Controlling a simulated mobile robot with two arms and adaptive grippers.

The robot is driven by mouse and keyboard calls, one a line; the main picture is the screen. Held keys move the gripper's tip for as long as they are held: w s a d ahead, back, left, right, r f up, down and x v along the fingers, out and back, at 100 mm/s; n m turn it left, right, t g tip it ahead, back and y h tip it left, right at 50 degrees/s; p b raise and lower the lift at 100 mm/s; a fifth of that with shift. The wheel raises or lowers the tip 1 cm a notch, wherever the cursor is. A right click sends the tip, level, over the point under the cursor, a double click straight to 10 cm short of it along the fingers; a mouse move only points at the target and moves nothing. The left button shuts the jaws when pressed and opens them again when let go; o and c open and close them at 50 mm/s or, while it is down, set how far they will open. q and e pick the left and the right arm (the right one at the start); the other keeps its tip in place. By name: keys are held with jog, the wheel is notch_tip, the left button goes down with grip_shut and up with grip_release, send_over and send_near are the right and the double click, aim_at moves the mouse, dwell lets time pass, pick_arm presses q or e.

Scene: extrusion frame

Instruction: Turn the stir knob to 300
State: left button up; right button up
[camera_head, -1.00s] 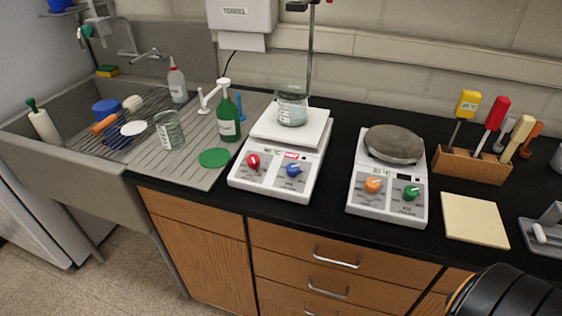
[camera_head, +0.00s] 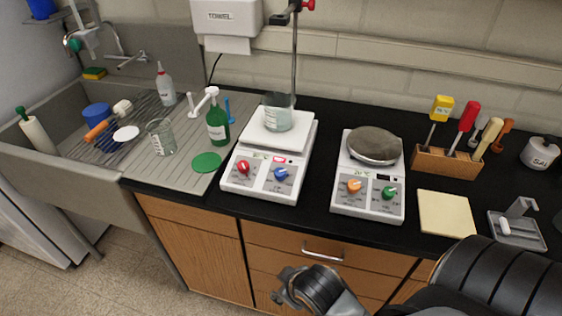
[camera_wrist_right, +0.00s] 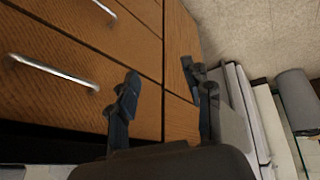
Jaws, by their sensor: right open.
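A white hotplate (camera_head: 235,179) stands on the black counter with a red knob (camera_head: 243,168) and a blue knob (camera_head: 281,174) on its front panel. A beaker (camera_head: 278,113) of pale liquid sits on its top plate. A second hotplate (camera_head: 367,207) to the right has an orange knob (camera_head: 354,186) and a green knob (camera_head: 389,193), with a grey round pad (camera_head: 374,146) on top. The knob labels are too small to read. My right gripper (camera_head: 285,287) is open and empty before the drawers, below the counter edge; its fingers show in the wrist view (camera_wrist_right: 160,80). My left gripper is out of view.
A green bottle (camera_head: 217,125), a green disc (camera_head: 206,163) and an empty beaker (camera_head: 161,138) stand left of the hotplates by the sink. A tool block (camera_head: 447,162) and a cream pad (camera_head: 446,213) lie right. A drawer handle (camera_head: 322,252) is near my gripper.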

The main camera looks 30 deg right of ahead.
jog(key=w+a+r+n+t+y, duration=0.15)
jog(key=w+r+n+t, duration=0.4)
jog(key=w+r, duration=0.6)
jog(key=w+a+r+n+t+y, duration=0.1)
jog(key=w+a+r+n+t, duration=0.4)
jog(key=r, duration=1)
jog(key=w+a+r+n+t+y, duration=0.4)
jog(key=r+n+y, duration=0.3)
jog(key=r+n, duration=0.3)
jog(key=s+a+r+n+g+y, duration=0.2)
jog(key=a+n+g+y, duration=0.3)
jog(key=n, duration=0.5)
jog(key=s+a+r+n+g+y, duration=0.15)
jog(key=a+n+g+y, duration=0.35)
jog(key=n, duration=0.5)
jog(key=n+g+h, duration=1)
jog(key=n+h, duration=0.6)
jog(key=h, duration=0.3)
send_near(281, 170)
jog(key=shift+m+t, duration=0.25)
notch_tip(281, 170, down, 10)
jog(key=p, duration=0.4)
jog(key=shift+a+r, duration=0.1)
jog(key=shift+a, duration=0.05)
